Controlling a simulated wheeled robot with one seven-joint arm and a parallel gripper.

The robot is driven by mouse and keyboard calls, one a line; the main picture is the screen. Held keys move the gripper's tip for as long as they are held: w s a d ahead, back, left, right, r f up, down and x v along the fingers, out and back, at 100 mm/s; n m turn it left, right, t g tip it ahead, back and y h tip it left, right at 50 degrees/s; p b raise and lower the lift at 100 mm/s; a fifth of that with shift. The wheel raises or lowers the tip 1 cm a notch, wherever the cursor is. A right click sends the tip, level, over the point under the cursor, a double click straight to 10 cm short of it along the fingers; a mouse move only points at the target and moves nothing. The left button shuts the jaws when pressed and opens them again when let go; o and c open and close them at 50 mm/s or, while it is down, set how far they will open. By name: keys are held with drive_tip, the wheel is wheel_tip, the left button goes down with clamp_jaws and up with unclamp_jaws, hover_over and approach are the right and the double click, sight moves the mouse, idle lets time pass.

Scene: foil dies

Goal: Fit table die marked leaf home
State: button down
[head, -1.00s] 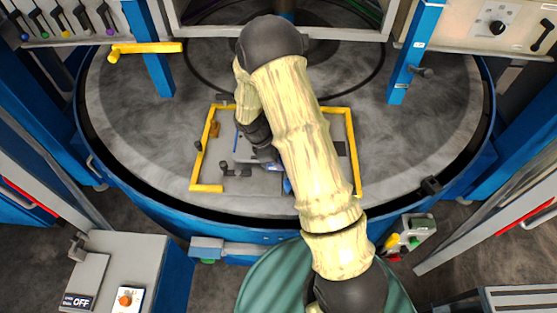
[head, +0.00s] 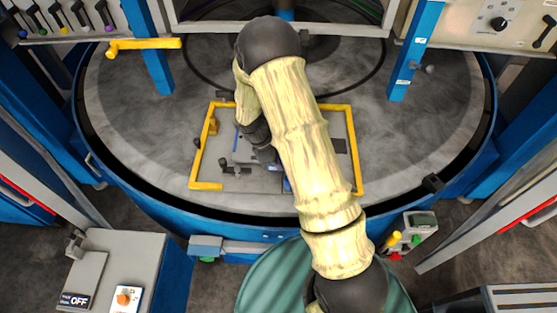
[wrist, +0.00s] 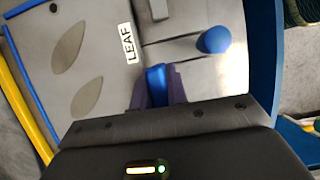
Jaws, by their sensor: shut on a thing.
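The die marked LEAF (wrist: 90,60) is a grey plate with leaf-shaped marks and blue strips, filling much of the wrist view. Its label reads LEAF. My gripper (wrist: 157,88) is shut on a blue grip piece at the plate's near side. A round blue knob (wrist: 214,40) stands to the right of the label. In the head view my arm covers most of the gripper, and only part of the grey die (head: 262,180) shows below it. It lies within the yellow frame (head: 197,160) on the round table; its exact seating is hidden.
The round grey table (head: 130,130) has free room left and right of the frame. Blue posts (head: 152,60) rise at its back, with a yellow lever (head: 145,46) at the left one. A small black-handled part (head: 224,167) sits inside the frame's left side.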

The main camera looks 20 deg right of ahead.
drive_tip(key=shift+f+b, duration=0.55)
drive_tip(key=shift+f, duration=0.15)
drive_tip(key=c, duration=1.3)
unclamp_jaws()
drive_tip(key=shift+c, duration=0.2)
drive_tip(key=shift+o, duration=0.2)
drive_tip(key=shift+s+f, duration=0.1)
drive_tip(key=b+v, duration=0.3)
drive_tip(key=v, duration=1.4)
drive_tip(key=shift+a+r+b, duration=0.15)
drive_tip(key=shift+r+b, duration=0.15)
drive_tip(key=shift+b, duration=0.05)
